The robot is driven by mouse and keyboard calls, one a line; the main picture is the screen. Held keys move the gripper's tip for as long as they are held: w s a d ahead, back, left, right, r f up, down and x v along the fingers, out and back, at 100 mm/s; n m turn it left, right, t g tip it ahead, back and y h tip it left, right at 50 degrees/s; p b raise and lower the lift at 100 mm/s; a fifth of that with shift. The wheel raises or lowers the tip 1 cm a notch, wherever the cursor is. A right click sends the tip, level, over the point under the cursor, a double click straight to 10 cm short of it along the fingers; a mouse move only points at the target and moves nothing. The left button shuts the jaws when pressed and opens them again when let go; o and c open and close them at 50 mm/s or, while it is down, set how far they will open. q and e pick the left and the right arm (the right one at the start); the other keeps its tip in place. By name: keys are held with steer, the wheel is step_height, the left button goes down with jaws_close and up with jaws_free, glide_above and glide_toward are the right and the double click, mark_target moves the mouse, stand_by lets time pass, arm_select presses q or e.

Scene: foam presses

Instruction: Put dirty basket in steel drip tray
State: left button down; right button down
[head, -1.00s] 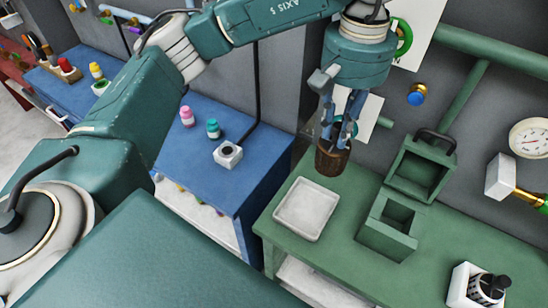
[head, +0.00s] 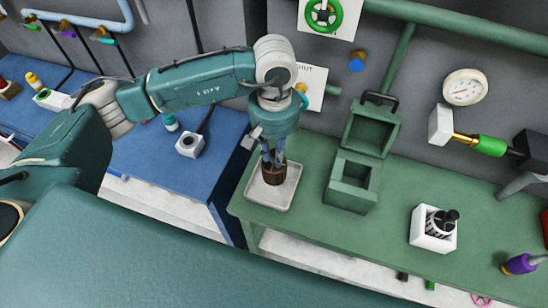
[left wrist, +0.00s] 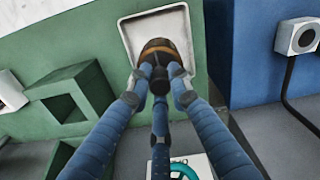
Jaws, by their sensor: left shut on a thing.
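The dirty basket (head: 274,174) is a small dark brown cup with a lighter brown band. My left gripper (head: 273,160) is shut on it from above and holds it upright. The steel drip tray (head: 257,200) is a shallow pale grey square tray on the green bench. In the head view the basket appears within the tray's outline; I cannot tell whether it touches the tray floor. In the left wrist view the basket (left wrist: 160,50) sits between the fingertips (left wrist: 160,90) and overlaps the near edge of the tray (left wrist: 183,22). My right gripper is not in view.
A green press box (head: 351,183) with its lid (head: 371,130) open stands right of the tray. A white holder (head: 433,238) with a black-knobbed item is farther right on the green bench (head: 310,225). A blue bench (head: 160,165) with a white square block (head: 190,145) is at left.

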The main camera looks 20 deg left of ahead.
mark_target(274, 162)
arm_select(q)
step_height(274, 162, down, 4)
steer(key=shift+r+p, duration=0.25)
steer(key=shift+p, duration=0.45)
steer(key=shift+f, duration=0.45)
steer(key=c, duration=2)
jaws_free()
steer(key=shift+f+b, duration=0.1)
steer(key=shift+b, duration=0.25)
steer(key=o, duration=0.4)
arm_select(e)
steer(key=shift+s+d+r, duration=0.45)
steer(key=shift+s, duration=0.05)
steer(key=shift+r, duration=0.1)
